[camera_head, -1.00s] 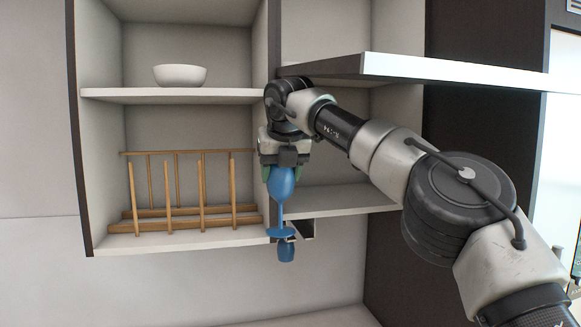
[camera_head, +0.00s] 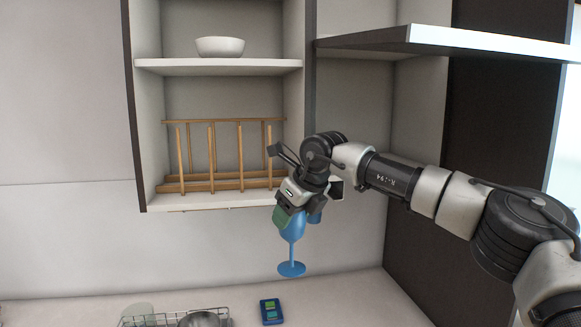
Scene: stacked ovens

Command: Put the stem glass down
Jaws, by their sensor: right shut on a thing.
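The blue stem glass (camera_head: 292,247) hangs upright in the air in front of the cabinet, with its foot at the bottom, above the counter. My right gripper (camera_head: 289,213) is shut on the glass at its bowl, from above. The gripper covers the upper part of the bowl. My left gripper is not in view.
A wooden plate rack (camera_head: 211,160) stands on the lower cabinet shelf, and a white bowl (camera_head: 220,47) on the shelf above. The counter (camera_head: 330,298) below holds a wire dish rack (camera_head: 175,318) and a small blue-green object (camera_head: 270,311). Counter right of that object is bare.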

